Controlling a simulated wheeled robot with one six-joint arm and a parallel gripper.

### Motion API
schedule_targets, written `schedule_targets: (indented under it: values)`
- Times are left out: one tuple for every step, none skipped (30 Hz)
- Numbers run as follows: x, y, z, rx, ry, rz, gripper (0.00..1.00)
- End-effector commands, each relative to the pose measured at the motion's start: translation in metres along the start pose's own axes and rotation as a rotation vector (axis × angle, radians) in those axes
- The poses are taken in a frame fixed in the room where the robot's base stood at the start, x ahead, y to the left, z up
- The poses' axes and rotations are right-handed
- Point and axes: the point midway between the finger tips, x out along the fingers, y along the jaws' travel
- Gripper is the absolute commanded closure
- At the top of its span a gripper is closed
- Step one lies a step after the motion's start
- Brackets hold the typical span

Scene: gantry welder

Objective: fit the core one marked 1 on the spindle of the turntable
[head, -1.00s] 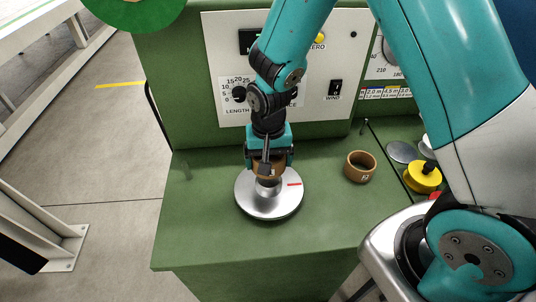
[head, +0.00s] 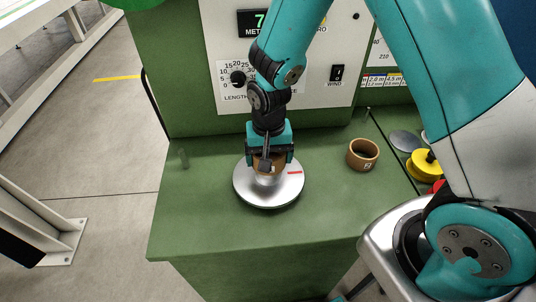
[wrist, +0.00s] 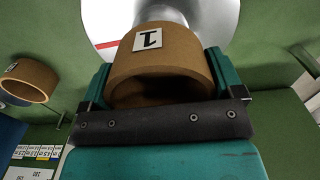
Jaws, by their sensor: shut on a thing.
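My gripper (head: 269,158) is shut on the brown core marked 1 (wrist: 148,68), a short open tube with a white label. In the head view the held core (head: 262,167) is mostly hidden by my gripper. It is over the middle of the silver turntable (head: 285,195), which has a red mark on its right side. Part of the silver spindle (head: 265,180) shows just below the core. The wrist view shows silver metal behind the core. I cannot tell whether the core is around the spindle or only above it.
A second brown core marked 2 (head: 362,154) stands to the right on the green bench (head: 220,225). Yellow and grey round parts (head: 425,165) lie further right. The control panel (head: 225,60) rises behind. The bench front is clear.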

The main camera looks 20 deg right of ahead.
Motion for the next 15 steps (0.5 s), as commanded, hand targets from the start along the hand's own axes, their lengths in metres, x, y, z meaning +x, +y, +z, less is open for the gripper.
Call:
schedule_targets:
  values:
    - [-0.0003, -0.0001, 0.0004, 0.000, 0.000, 0.000, 0.37]
    - [-0.0004, -0.0001, 0.0007, 0.000, 0.000, 0.000, 0.37]
    - [-0.0003, -0.0002, 0.0010, 0.000, 0.000, 0.000, 0.37]
    - [-0.0001, -0.0002, 0.0010, 0.000, 0.000, 0.000, 0.37]
    - [0.0000, -0.0002, 0.0010, 0.000, 0.000, 0.000, 0.37]
    - [0.0000, -0.0002, 0.0010, 0.000, 0.000, 0.000, 0.37]
    - [0.0000, -0.0002, 0.0010, 0.000, 0.000, 0.000, 0.37]
    - [0.0000, -0.0002, 0.0010, 0.000, 0.000, 0.000, 0.37]
    - [0.0001, -0.0002, 0.0010, 0.000, 0.000, 0.000, 0.37]
    - [0.0003, -0.0002, 0.0010, 0.000, 0.000, 0.000, 0.37]
    - [0.0005, -0.0002, 0.0009, 0.000, 0.000, 0.000, 0.37]
    - [0.0011, -0.0002, 0.0010, 0.000, 0.000, 0.000, 0.37]
    - [0.0017, -0.0002, 0.0010, 0.000, 0.000, 0.000, 0.37]
    - [0.0024, -0.0002, 0.0010, 0.000, 0.000, 0.000, 0.37]
    - [0.0035, -0.0002, 0.0010, 0.000, 0.000, 0.000, 0.37]
